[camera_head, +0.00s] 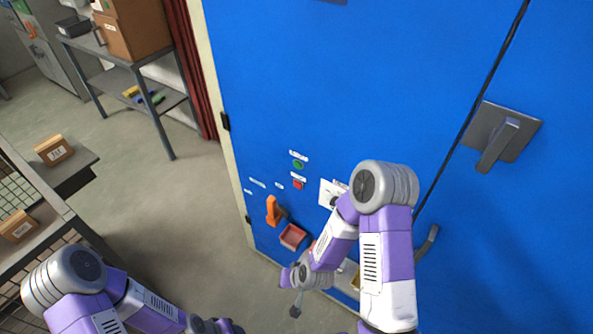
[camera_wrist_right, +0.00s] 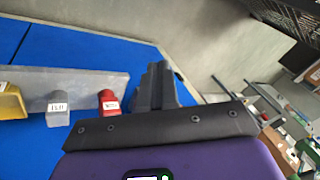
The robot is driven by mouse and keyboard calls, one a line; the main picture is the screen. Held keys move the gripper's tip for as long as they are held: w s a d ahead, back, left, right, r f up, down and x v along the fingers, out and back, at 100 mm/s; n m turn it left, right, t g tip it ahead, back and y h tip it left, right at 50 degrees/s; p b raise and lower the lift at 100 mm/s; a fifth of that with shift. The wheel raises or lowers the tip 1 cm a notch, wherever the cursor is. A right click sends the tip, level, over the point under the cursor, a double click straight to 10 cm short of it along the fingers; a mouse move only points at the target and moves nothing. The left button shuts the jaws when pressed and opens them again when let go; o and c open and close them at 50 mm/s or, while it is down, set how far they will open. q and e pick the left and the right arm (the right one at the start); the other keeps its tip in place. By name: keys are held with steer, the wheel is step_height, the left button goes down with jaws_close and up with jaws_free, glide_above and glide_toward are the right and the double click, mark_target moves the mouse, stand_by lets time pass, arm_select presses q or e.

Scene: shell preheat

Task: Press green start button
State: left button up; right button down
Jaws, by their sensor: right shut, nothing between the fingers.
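The green button (camera_head: 298,164) is a small round button on the blue cabinet front (camera_head: 300,80), with a white label just above it. A red button (camera_head: 298,184) sits right below it under its own label. My right gripper (camera_wrist_right: 155,85) shows in the right wrist view with its dark fingers shut and nothing between them. In the head view my right arm reaches down in front of the cabinet, with its wrist below and apart from the green button; its fingers cannot be made out there. My left arm is at the lower left, and its gripper fingers are not visible.
A grey door handle (camera_head: 500,135) is at the right. The wrist view shows a grey rack (camera_wrist_right: 95,83) holding a red labelled block (camera_wrist_right: 108,103). A shelf (camera_head: 125,70) stands back left.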

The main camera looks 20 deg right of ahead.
mark_target(298, 165)
steer(key=w+r+m+t+h+b, duration=0.1)
steer(key=w+r+t+b, duration=0.4)
steer(key=w, duration=0.5)
arm_select(q)
step_height(298, 165, down, 11)
steer(key=b, duration=0.4)
arm_select(e)
steer(key=w+r+m+t+h, duration=0.2)
steer(key=r+t, duration=0.1)
steer(key=r, duration=0.6)
steer(key=w+d+r+m+t+h, duration=0.1)
steer(key=w+r+m+t+h, duration=0.1)
steer(key=r, duration=0.7)
steer(key=shift+w+d+r+t, duration=0.2)
steer(key=shift+w+t, duration=0.35)
steer(key=shift+t, duration=0.55)
arm_select(q)
steer(key=shift+r, duration=0.1)
arm_select(e)
steer(key=shift+d+f, duration=0.1)
steer(key=w+d, duration=0.5)
steer(key=d, duration=0.2)
steer(key=shift+w, duration=0.25)
